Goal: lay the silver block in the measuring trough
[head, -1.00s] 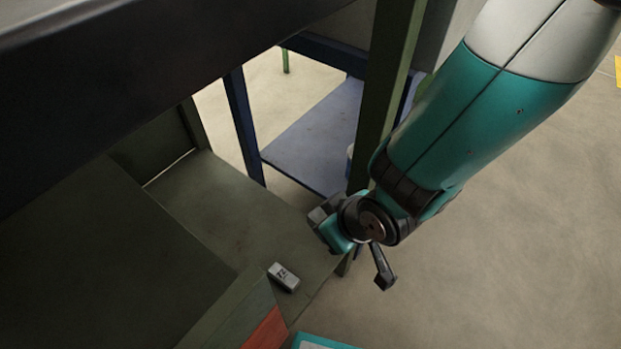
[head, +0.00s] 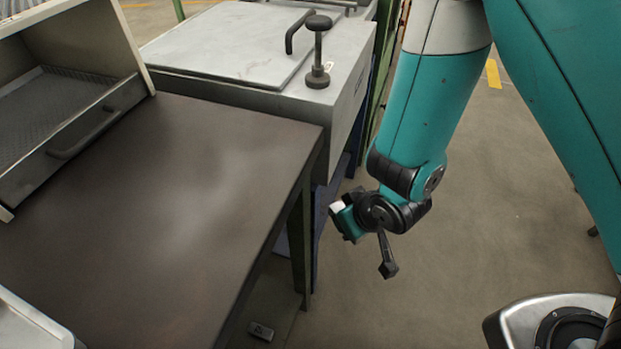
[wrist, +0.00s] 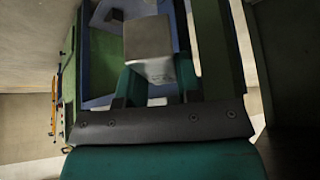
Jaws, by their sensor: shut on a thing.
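My gripper (head: 345,218) hangs at the right side of the dark table in the head view, below the level of its top. It is shut on the silver block (wrist: 150,45), which sits between the teal fingers in the wrist view. The block's pale end (head: 336,206) shows at the fingertips in the head view. I cannot make out a measuring trough in either view.
The dark table (head: 170,190) has a clear top, with an open drawer (head: 85,135) at its left. Behind it stands a grey cabinet with a lid (head: 235,45) and a black knob (head: 318,50). Another small grey block (head: 261,331) lies on the shelf below.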

